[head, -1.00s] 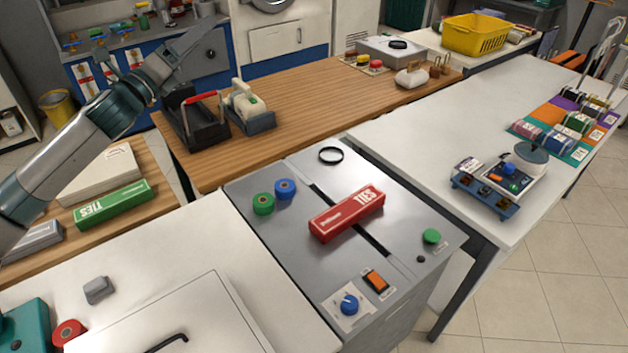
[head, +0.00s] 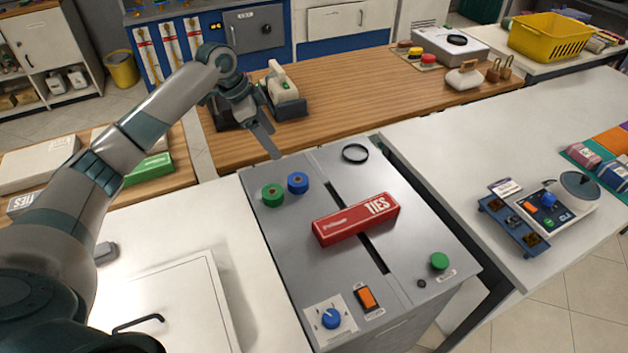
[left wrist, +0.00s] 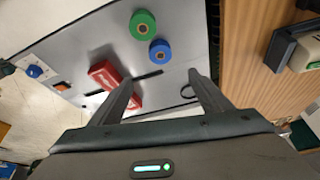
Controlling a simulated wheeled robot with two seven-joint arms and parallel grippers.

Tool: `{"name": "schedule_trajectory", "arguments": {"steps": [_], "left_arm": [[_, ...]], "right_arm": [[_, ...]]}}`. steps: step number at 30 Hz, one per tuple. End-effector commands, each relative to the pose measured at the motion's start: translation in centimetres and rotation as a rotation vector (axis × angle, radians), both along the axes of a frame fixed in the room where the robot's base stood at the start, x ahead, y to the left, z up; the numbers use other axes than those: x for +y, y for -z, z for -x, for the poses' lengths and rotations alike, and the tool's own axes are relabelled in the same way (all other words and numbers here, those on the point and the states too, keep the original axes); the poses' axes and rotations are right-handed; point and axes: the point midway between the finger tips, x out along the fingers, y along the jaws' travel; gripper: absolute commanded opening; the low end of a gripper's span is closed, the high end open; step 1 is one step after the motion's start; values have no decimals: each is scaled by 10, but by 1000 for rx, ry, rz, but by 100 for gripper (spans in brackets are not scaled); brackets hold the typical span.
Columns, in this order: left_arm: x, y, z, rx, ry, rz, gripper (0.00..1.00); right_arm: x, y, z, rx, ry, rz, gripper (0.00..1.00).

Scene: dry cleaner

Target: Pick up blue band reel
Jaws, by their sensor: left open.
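The blue band reel (head: 298,183) stands on the grey metal machine top, close beside the green band reel (head: 272,195). In the left wrist view the blue reel (left wrist: 160,50) lies ahead, between the lines of the two fingers, with the green reel (left wrist: 143,24) just beyond it. My left gripper (head: 272,142) is above and behind the reels in the head view, apart from them. Its fingers (left wrist: 163,95) are spread and empty in the left wrist view. My right gripper is not in view.
A red TIES box (head: 355,219) lies across the slot on the machine top (head: 290,260). A black ring (head: 355,153) lies behind it. A wooden counter (head: 350,95) with a cream-handled device (head: 285,92) stands behind. A white table (head: 450,130) is at right.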

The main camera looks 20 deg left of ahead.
Motion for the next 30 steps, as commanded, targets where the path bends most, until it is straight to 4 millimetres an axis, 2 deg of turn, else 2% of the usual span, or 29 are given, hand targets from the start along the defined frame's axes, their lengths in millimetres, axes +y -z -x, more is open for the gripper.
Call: {"name": "schedule_trajectory", "arguments": {"steps": [5,11,16,20,30], "left_arm": [[0,0,2,10,-1,5,71],[-1,1,2,8,-1,4,71],[-4,10,-1,10,0,3,71],[-10,25,-4,11,1,4,71],[-28,81,-19,10,0,4,71]], "right_arm": [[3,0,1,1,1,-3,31],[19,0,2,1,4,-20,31],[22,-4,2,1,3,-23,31],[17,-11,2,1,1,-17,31],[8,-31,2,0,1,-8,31]]}}
